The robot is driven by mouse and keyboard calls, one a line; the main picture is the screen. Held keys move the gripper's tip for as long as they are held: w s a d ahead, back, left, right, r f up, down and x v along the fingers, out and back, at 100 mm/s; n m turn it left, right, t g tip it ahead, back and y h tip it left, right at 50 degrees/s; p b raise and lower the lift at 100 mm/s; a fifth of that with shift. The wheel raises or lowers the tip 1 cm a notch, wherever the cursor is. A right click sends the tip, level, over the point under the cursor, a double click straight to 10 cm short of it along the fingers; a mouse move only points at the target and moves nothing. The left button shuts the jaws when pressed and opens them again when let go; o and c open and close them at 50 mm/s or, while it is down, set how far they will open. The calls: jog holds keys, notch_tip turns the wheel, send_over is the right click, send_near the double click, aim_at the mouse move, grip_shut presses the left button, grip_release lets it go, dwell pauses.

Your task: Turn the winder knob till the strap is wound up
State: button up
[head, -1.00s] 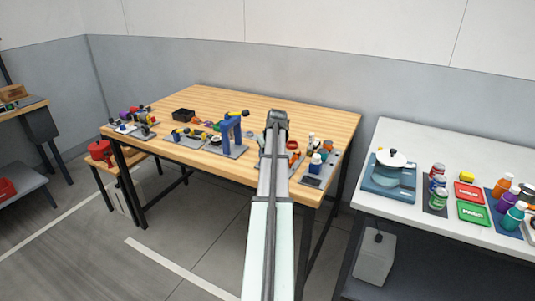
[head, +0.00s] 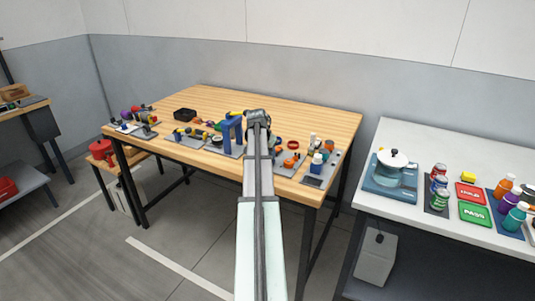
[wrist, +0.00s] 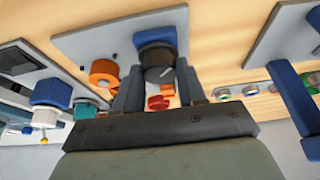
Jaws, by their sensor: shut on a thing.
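In the wrist view my gripper (wrist: 158,78) is shut on a dark round knob (wrist: 157,60), one finger on each side. The knob has a thin pale line on its face and a blue part (wrist: 156,37) behind it. It sits at a grey plate (wrist: 85,43); I take it for the winder knob. An orange round piece (wrist: 103,70) is just left of the fingers. Red and orange pieces (wrist: 158,102) show between the fingers, below the knob. I cannot make out the strap or how much is wound. In the head view my arm hides the fingertips and the knob.
The wooden table (head: 300,110) holds several fixtures, including a tall blue stand (head: 232,131) just left of my arm and a plate with orange parts (head: 289,162) on its right. A white table (head: 435,145) with cans and bottles stands at the right.

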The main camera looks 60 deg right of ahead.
jog(key=shift+w+m+g, duration=0.1)
jog(key=shift+m+g, duration=0.5)
jog(key=shift+m, duration=1.1)
jog(key=o, duration=1)
jog(key=shift+o, duration=0.2)
jog(key=v, duration=1.3)
jog(key=shift+w+r, duration=0.2)
jog(key=shift+r, duration=0.25)
